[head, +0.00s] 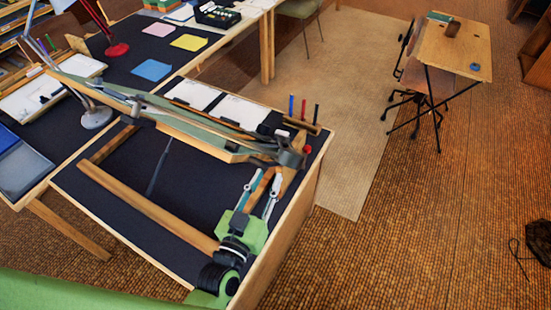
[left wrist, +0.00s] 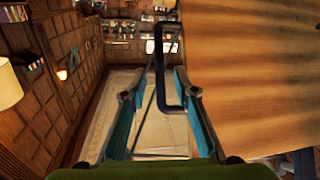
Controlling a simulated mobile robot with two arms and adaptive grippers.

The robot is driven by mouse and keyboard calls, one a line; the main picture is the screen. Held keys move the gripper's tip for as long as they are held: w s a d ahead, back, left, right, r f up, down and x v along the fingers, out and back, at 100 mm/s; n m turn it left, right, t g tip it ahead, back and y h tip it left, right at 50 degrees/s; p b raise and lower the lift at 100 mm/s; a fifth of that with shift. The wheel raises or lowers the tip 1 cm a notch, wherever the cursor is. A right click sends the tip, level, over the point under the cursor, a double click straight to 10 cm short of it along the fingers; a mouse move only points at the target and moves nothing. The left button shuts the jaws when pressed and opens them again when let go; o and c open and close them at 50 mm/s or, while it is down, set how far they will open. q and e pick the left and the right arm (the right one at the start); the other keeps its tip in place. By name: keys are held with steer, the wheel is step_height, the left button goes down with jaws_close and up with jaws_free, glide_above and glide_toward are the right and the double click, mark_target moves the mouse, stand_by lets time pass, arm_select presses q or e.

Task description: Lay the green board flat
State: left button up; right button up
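The green board (head: 190,122) stands tilted up on its wooden frame (head: 145,208) and shows nearly edge-on in the head view. A dark clamp-like fitting (head: 290,157) is at its right end. My left gripper (head: 262,184) is below that end, with its fingers apart and nothing visibly held. In the left wrist view, its teal fingers (left wrist: 154,88) are spread. A black bent bar (left wrist: 160,68) shows between and beyond them, beside a large wooden surface (left wrist: 255,75), probably the board's underside. Whether the fingers touch the bar, I cannot tell. My right gripper is not in view.
Behind the board lie white sheets (head: 195,93) and upright pens or markers (head: 303,108). A lamp base (head: 97,118) stands left of it. A dark table with coloured paper (head: 152,69) is at the back. A dark thin strut (head: 158,168) rises inside the frame.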

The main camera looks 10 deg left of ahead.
mark_target(275, 164)
arm_select(q)
steer(key=p+x, duration=0.1)
steer(key=x, duration=0.3)
steer(key=shift+w+r, duration=0.1)
steer(key=shift+w, duration=0.15)
steer(key=shift+w+d, duration=0.1)
steer(key=shift+w, duration=0.3)
steer(key=shift+w+d, duration=0.15)
steer(key=shift+w, duration=0.3)
jaws_close()
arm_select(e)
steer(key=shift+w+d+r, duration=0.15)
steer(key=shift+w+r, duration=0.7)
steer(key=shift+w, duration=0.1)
